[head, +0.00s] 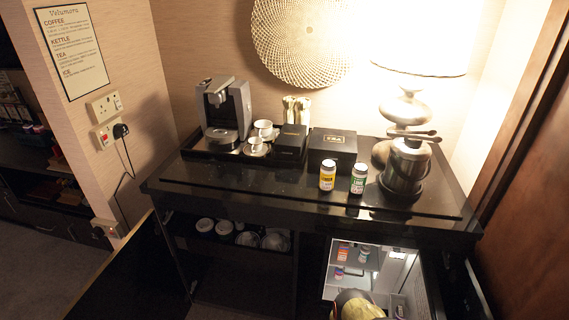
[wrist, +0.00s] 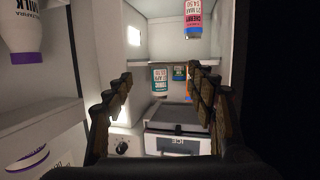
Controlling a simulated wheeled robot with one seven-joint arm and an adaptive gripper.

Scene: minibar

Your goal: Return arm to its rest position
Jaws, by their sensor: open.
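My gripper (wrist: 160,76) shows in the wrist view with its two dark, ridged fingers spread apart. Nothing is between the fingers. It faces the lit inside of the mini fridge (wrist: 115,15), and small labelled containers and a box marked ICE (wrist: 178,143) show beyond the fingers. In the head view the open fridge (head: 347,290) is under the counter at the lower right. My gripper cannot be made out there; a rounded grey and pale yellow shape covers part of the fridge at the bottom edge.
In the wrist view a milk bottle (wrist: 22,30) is close on the left and a cherry-labelled container (wrist: 194,18) is above. The black counter (head: 250,186) holds a coffee machine (head: 226,110), two small bottles (head: 327,177), a black box (head: 331,146) and a lamp (head: 420,55).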

